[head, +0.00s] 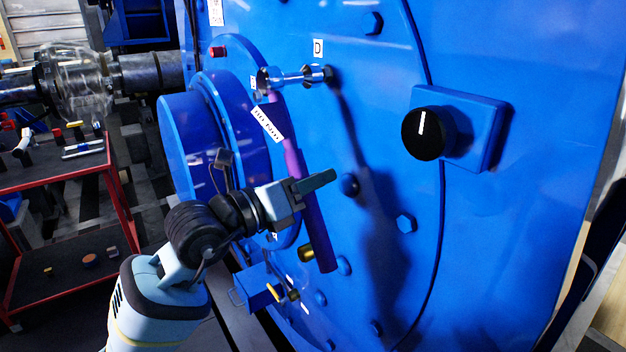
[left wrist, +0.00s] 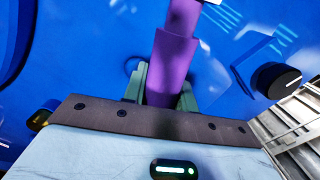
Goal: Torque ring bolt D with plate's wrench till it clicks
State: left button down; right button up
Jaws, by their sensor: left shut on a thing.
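The purple-handled wrench (head: 316,232) hangs down in front of the big blue motor face. It carries a white label, and its silver head and extension reach across to the bolt beside the letter D (head: 318,47). The socket end meets bolt D (head: 327,75) and appears seated, covering most of it. My left gripper (head: 308,188) is shut on the purple handle around its middle. In the left wrist view the handle (left wrist: 171,65) runs up between the fingers of the left gripper (left wrist: 163,92). My right gripper is not in view.
Other bolts (head: 406,223) dot the blue face (head: 510,250). A blue box with a black knob (head: 424,134) juts out to the right. A blue round hub (head: 190,140) sticks out at left. A red-framed cart (head: 55,172) with parts stands farther left.

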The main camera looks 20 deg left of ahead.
pick_arm(q)
jog(key=shift+r, duration=0.15)
dwell(0.4)
jog(key=shift+w, duration=0.1)
dwell(0.5)
jog(key=shift+p+x, duration=0.45)
jog(key=shift+x, duration=0.55)
jog(key=shift+w+a+f+m+b, duration=0.45)
jog(key=shift+a+f+m+b, duration=0.25)
jog(key=shift+a+m, duration=0.2)
jog(key=shift+r, duration=0.1)
